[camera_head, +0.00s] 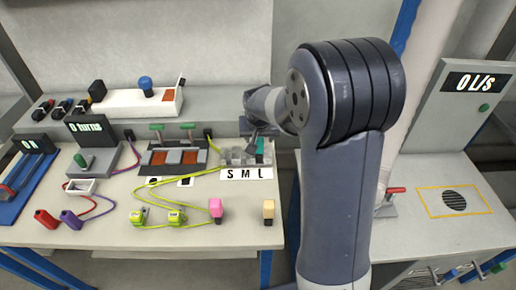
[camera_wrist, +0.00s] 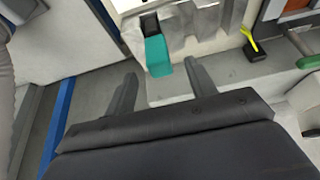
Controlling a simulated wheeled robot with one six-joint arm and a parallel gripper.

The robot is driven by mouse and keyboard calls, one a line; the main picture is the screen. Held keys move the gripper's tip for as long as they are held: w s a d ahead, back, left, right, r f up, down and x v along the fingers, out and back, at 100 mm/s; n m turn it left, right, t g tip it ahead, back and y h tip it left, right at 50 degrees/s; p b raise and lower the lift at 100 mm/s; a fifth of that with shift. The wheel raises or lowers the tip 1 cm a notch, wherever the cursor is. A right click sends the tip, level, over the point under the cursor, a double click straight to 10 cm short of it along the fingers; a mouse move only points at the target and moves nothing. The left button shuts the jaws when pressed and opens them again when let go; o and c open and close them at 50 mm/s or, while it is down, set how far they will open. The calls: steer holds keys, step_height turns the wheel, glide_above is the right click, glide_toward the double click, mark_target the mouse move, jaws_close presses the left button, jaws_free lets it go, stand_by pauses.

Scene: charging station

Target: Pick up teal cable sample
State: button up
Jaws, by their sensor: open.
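The teal cable sample (camera_wrist: 158,56) is a small teal block with a black end, in the wrist view. It sits in a grey metal holder (camera_wrist: 195,22). My gripper (camera_wrist: 160,68) is open and empty. Its two grey fingers lie to the left and right of the sample, with the teal end just beyond and between their tips. No contact shows. In the head view my gripper (camera_head: 256,138) is over the holder (camera_head: 232,156) behind the S M L label.
A black plug with a yellow-green cable (camera_wrist: 254,48) is right of the holder in the wrist view. A switch panel with green handles (camera_head: 173,155) is left of the holder.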

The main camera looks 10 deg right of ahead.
mark_target(259, 140)
steer(key=shift+p+x, duration=0.45)
steer(key=shift+x, duration=2.4)
steer(key=shift+w+r, duration=0.1)
steer(key=shift+w, duration=0.05)
steer(key=shift+c, duration=0.3)
